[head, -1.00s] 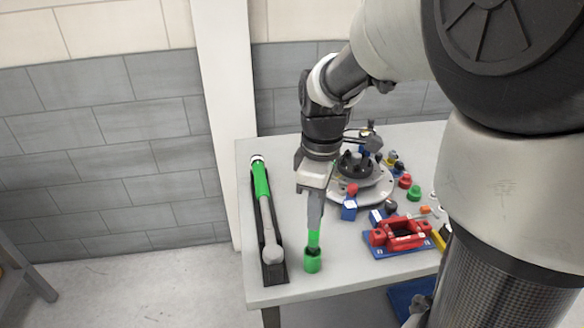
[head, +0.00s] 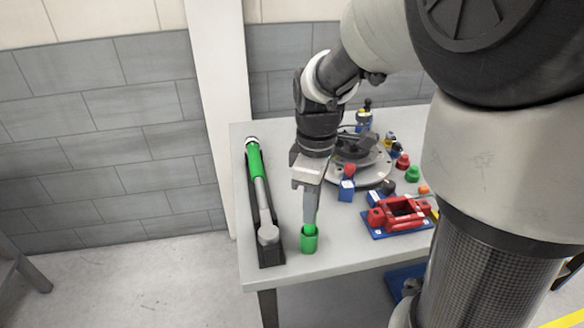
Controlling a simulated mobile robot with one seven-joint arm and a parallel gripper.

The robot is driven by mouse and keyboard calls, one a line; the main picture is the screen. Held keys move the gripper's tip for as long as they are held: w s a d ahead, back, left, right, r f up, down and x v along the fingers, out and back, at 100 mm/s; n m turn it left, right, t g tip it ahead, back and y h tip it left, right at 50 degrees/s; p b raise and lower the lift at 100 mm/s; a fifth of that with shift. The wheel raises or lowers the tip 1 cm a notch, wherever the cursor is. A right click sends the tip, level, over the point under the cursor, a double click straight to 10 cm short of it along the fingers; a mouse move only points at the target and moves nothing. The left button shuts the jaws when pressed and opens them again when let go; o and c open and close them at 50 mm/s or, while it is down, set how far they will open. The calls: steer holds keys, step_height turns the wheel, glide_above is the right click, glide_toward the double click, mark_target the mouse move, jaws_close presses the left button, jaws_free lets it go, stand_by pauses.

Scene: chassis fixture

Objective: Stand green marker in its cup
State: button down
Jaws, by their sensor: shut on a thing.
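The green cup (head: 309,243) stands on the table near its front edge, just right of the black holder. My gripper (head: 310,222) points down directly above the cup, its fingertips close to the rim. It is shut on the green marker, of which only a little green shows at the cup's mouth. The marker's lower part appears to be inside the cup; whether it touches the bottom is hidden.
A black holder (head: 271,255) with a green-handled tool (head: 254,161) lies left of the cup. A red fixture on a blue base (head: 397,213) stands to the right. A blue block (head: 346,190) and a round grey turntable (head: 372,171) are behind. The table's front edge is close.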

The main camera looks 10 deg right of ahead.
steer(key=c, duration=1.5)
jaws_free()
steer(key=shift+c, duration=0.2)
step_height(320, 180, up, 9)
steer(key=p, duration=0.7)
steer(key=shift+p, duration=0.35)
steer(key=shift+r, duration=0.1)
